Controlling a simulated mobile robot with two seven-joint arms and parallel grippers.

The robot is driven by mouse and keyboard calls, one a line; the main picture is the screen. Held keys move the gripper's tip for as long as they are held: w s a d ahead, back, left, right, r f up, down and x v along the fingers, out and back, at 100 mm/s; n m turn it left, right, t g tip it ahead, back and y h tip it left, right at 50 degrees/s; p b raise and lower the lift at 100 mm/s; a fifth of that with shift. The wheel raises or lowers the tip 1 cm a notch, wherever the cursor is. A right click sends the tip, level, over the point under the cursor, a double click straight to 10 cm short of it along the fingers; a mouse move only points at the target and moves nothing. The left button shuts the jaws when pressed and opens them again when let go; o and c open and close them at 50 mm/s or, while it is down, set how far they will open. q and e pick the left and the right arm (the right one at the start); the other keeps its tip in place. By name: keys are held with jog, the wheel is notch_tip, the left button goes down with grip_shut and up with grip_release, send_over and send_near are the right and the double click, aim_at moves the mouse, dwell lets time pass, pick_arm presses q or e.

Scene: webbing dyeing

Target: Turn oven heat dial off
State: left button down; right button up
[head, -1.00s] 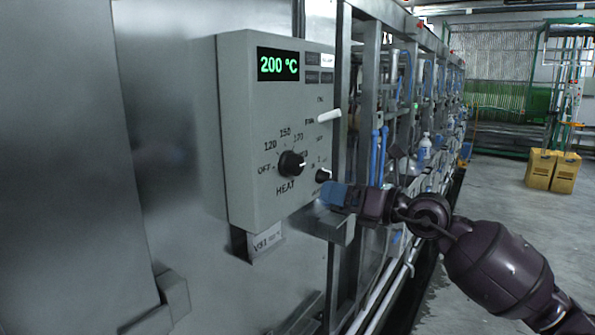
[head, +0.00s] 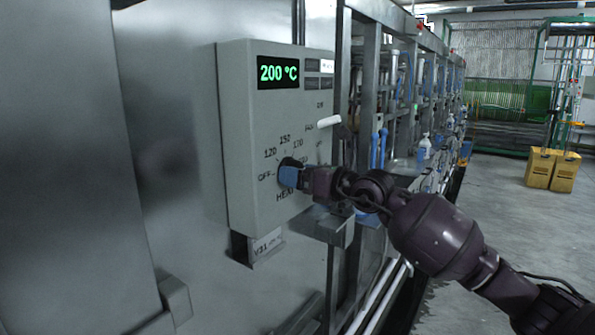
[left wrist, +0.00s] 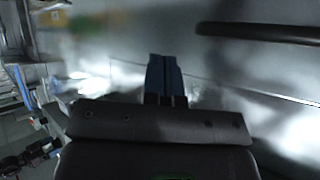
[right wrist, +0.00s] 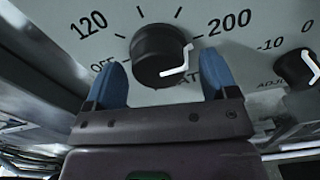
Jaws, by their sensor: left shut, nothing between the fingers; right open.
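The black heat dial (right wrist: 160,55) sits on the grey control box (head: 250,130), between the OFF, 120 and 200 marks. In the right wrist view its white pointer is on the right side, toward the 200 mark. My right gripper (right wrist: 163,80) is open, with one blue finger on each side of the dial's lower part; I cannot tell if they touch it. In the head view the right gripper (head: 287,176) covers most of the dial. The display (head: 278,70) reads 200 °C. My left gripper (left wrist: 164,75) is shut and empty, before a blurred metallic surface.
A smaller black adjustment knob (right wrist: 299,66) is to the right of the heat dial. A white-handled switch (head: 329,121) is higher on the box. Metal frames and blue hoses line the right. Yellow boxes (head: 540,168) stand on the open floor.

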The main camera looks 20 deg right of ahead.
jog(key=shift+w+a, duration=0.25)
jog(key=shift+w, duration=0.05)
